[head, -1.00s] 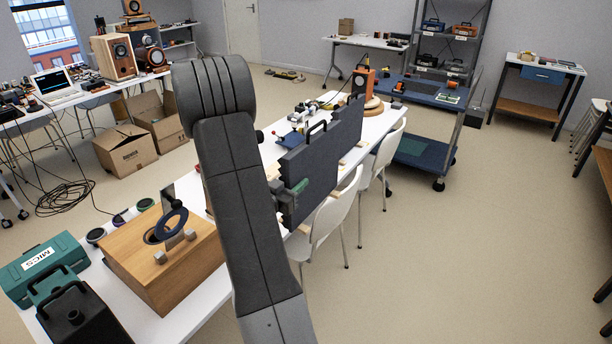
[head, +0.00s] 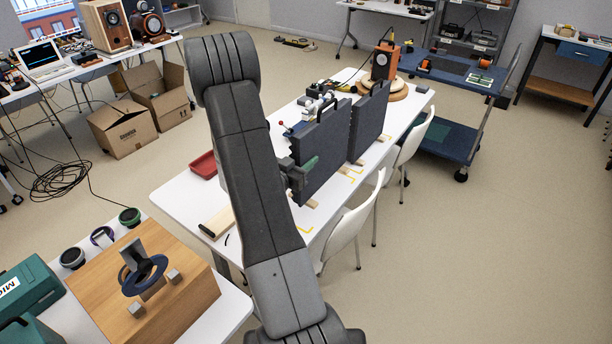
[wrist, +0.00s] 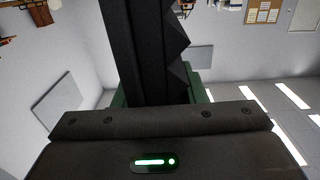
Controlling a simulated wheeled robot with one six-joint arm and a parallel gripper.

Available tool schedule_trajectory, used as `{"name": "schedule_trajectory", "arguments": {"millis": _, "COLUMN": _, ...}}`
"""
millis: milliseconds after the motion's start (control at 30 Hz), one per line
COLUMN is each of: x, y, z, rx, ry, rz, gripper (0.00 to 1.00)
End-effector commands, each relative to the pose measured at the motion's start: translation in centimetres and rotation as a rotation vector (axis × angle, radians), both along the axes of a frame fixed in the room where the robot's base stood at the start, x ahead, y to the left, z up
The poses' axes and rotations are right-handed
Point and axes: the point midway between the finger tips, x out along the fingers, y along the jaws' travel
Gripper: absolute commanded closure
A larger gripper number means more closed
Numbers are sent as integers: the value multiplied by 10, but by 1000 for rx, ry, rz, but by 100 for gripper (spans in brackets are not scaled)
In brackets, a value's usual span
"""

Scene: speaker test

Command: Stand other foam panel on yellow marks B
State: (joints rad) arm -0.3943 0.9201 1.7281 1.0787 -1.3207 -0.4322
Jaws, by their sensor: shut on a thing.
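A dark grey foam panel (head: 324,152) with a black top handle is upright over the white table. My gripper (head: 299,176), with green pads, is shut on its near-left edge; my arm hides part of the grip. In the wrist view the dark panel (wrist: 146,50) rises between the jaws. Its lower edge is close to the tabletop; I cannot tell whether it touches. Wooden feet (head: 312,203) show at its base. Yellow marks (head: 346,178) lie beside its far end, and another yellow mark (head: 305,229) lies nearer. A second foam panel (head: 371,118) stands farther along the table.
White chairs (head: 347,232) stand along the table's right side. A red tray (head: 204,165) and a wooden block (head: 217,222) lie on the table's left part. An orange device (head: 385,62) stands at the far end. A blue cart (head: 445,140) is beyond the chairs.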

Motion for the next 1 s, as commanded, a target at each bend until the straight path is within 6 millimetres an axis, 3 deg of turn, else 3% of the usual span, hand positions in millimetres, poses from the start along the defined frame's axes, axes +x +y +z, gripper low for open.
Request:
{"name": "schedule_trajectory", "arguments": {"millis": 600, "x": 0, "y": 0, "z": -52, "rx": -2, "ry": -1, "rz": 0, "gripper": 100}}
{"name": "schedule_trajectory", "arguments": {"millis": 1000, "x": 0, "y": 0, "z": -57, "rx": -1, "ry": -3, "rz": 1, "gripper": 100}}
